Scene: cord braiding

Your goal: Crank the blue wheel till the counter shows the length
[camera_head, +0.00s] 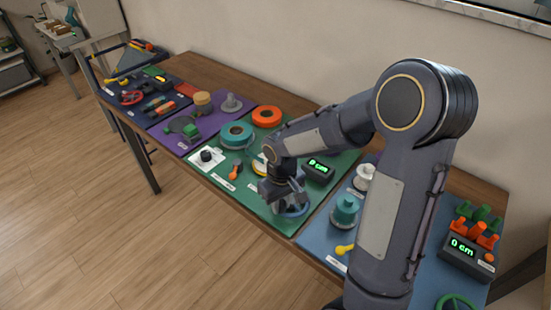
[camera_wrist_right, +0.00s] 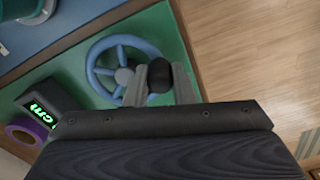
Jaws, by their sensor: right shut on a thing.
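The blue wheel (camera_wrist_right: 93,75) lies on the green mat (camera_head: 252,199), with spokes and a black knob (camera_wrist_right: 155,76) on its rim. In the head view, the blue wheel (camera_head: 292,212) is mostly hidden below my right gripper (camera_head: 289,200). In the right wrist view, my right gripper (camera_wrist_right: 159,84) is shut on the black knob, one finger on each side. The counter (camera_head: 317,169) stands on the green mat behind the wheel and shows green digits ending in "cm", the number too small to be sure. It also shows in the right wrist view (camera_wrist_right: 45,108). My left gripper is not in view.
A teal spool (camera_head: 236,134) and an orange ring (camera_head: 267,116) sit at the back left of the green mat. A second counter reading 0 cm (camera_head: 464,248) stands at the right on a blue mat. My right arm covers much of the bench's right part.

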